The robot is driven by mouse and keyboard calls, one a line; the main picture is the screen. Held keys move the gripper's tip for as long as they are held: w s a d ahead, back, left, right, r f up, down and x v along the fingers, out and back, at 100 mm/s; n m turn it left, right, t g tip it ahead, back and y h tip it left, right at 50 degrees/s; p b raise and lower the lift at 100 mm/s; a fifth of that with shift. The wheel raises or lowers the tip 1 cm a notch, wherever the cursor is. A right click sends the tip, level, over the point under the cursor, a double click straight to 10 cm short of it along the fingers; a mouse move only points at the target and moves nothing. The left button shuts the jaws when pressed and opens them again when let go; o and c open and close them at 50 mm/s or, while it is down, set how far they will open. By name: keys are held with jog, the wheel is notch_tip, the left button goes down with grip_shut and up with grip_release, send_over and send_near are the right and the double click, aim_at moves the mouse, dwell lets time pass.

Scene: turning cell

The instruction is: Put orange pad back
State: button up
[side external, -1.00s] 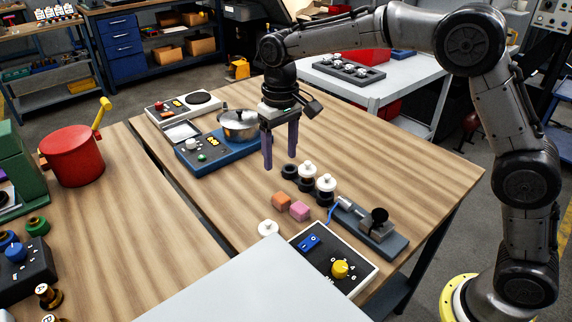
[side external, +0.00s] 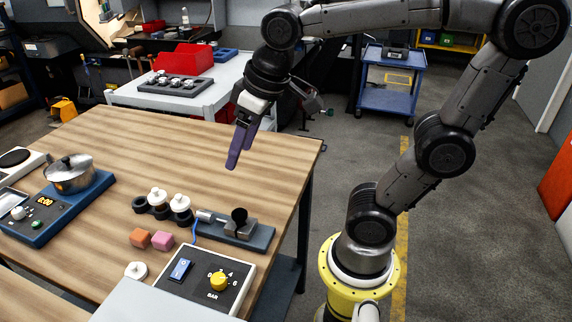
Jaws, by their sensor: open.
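The orange pad (side external: 142,237), a small block, lies on the wooden table (side external: 110,140) left of a similar pink block (side external: 162,240). The two blocks are close together, in front of a group of black and white discs. My gripper (side external: 232,164) has purple fingers that point down above the table, behind and to the right of the orange pad and well apart from it. It is open and nothing shows between its fingers, which overlap in this view.
Black and white round discs (side external: 158,197) stand behind the blocks. A grey clamp fixture (side external: 240,228) with a black knob is at the right. A control box (side external: 205,281) with a yellow dial is in front. A pot (side external: 70,175) sits on a blue base at left. The table's back is clear.

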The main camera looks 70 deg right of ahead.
jog(key=s+d+f+t, duration=0.1)
jog(key=s+f, duration=0.2)
jog(key=s, duration=0.4)
jog(key=shift+s+d+f, duration=0.25)
jog(key=shift+s+f, duration=0.05)
jog(key=shift+s, duration=0.1)
